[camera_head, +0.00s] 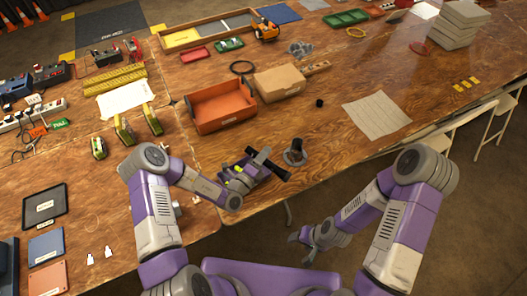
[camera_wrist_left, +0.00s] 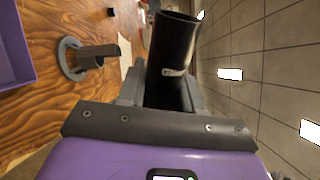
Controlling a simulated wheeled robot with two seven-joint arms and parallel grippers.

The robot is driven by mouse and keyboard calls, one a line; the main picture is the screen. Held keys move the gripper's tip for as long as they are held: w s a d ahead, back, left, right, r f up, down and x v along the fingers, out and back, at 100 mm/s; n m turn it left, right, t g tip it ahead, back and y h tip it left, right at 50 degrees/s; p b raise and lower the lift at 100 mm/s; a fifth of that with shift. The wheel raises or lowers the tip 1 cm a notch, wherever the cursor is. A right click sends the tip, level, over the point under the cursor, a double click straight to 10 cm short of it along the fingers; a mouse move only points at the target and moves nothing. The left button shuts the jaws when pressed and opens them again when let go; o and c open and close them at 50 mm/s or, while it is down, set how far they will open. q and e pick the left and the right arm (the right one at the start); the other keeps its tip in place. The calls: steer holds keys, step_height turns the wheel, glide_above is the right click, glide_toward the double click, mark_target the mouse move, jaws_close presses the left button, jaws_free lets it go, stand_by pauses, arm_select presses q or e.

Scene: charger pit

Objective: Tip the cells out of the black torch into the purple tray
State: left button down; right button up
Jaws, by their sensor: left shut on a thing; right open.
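My left gripper (camera_head: 263,162) is shut on the black torch (camera_head: 275,168), above the table near its front edge. In the left wrist view the torch (camera_wrist_left: 172,60) is a black tube with a small pale label and an open, dark end. I cannot see any cells inside it. The purple tray shows only as a corner at the left edge of the left wrist view (camera_wrist_left: 12,50). In the head view my left arm largely hides that spot; small yellow-green bits there are unclear. My right gripper (camera_head: 300,238) is open and empty, low in front of the table.
A grey ring stand with a short post (camera_head: 295,153) stands just right of the torch. A small black cap (camera_head: 319,103) lies beyond it. An orange bin (camera_head: 224,106) and a cardboard box (camera_head: 279,83) stand behind. A paper sheet (camera_head: 376,114) lies to the right.

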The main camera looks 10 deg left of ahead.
arm_select(q)
steer(key=m+p, duration=0.1)
steer(key=m, duration=0.4)
steer(key=m+p, duration=0.2)
steer(key=m, duration=0.3)
steer(key=r+m+p, duration=0.1)
steer(key=m+p, duration=0.1)
steer(key=m, duration=0.3)
steer(key=shift+r+m+g, duration=0.1)
steer(key=shift+m+g, duration=0.2)
